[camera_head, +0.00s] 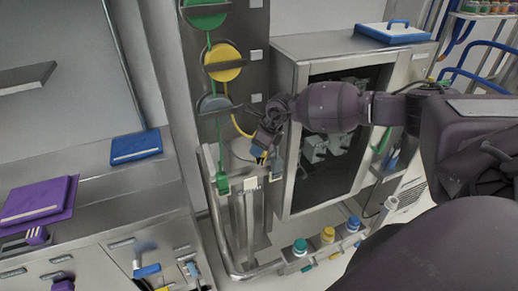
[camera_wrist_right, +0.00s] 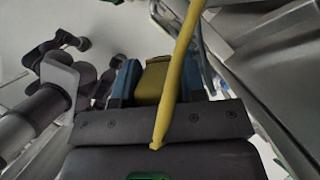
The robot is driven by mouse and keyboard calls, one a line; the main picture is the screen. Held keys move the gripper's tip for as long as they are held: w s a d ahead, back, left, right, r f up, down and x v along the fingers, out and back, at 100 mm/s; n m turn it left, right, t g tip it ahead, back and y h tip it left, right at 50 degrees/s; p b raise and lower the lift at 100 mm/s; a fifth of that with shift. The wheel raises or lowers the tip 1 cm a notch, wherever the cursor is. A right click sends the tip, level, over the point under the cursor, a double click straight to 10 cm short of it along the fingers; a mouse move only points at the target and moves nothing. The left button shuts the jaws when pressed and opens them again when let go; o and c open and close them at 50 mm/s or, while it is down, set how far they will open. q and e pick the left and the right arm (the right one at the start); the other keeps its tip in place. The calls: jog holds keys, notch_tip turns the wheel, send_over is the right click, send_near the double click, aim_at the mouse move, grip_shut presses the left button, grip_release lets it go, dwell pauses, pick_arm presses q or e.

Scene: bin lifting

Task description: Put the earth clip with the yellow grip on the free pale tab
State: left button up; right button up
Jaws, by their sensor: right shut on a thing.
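My right gripper (camera_head: 268,150) is shut on the earth clip with the yellow grip (camera_wrist_right: 153,82). The grip sits between its two blue fingers in the right wrist view, and the yellow cable (camera_wrist_right: 182,65) crosses in front. In the head view, the clip is a small yellow patch at the fingers, mostly covered by them. The free pale tab (camera_head: 250,183) is below the gripper on the top rail, apart from the clip. A green clip (camera_head: 222,182) sits to its left, on the same rail. My left gripper is not in view.
Green, yellow and grey reels (camera_head: 222,62) hang on a panel behind, with the yellow cable running down to the clip. An open steel cabinet (camera_head: 285,130) stands right of the gripper. A bent metal rail (camera_head: 215,235) runs left of and below the tab.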

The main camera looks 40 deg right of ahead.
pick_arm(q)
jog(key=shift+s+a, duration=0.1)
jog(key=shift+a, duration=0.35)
pick_arm(e)
jog(key=w+m+h, duration=0.1)
jog(key=m, duration=0.2)
jog(key=w+a+m+h, duration=0.1)
jog(key=m, duration=0.2)
jog(key=w+a+m+h, duration=0.1)
jog(key=m, duration=0.3)
jog(key=shift+r+t+h, duration=0.2)
jog(key=shift+t+h, duration=0.1)
jog(key=shift+h, duration=0.1)
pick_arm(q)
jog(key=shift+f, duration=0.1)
pick_arm(e)
jog(key=shift+f, duration=0.15)
pick_arm(q)
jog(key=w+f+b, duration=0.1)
jog(key=b, duration=0.1)
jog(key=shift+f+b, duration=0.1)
jog(key=shift+b, duration=0.25)
pick_arm(e)
notch_tip(320, 180, down, 5)
jog(key=shift+r, duration=0.2)
jog(key=shift+a+r, duration=0.1)
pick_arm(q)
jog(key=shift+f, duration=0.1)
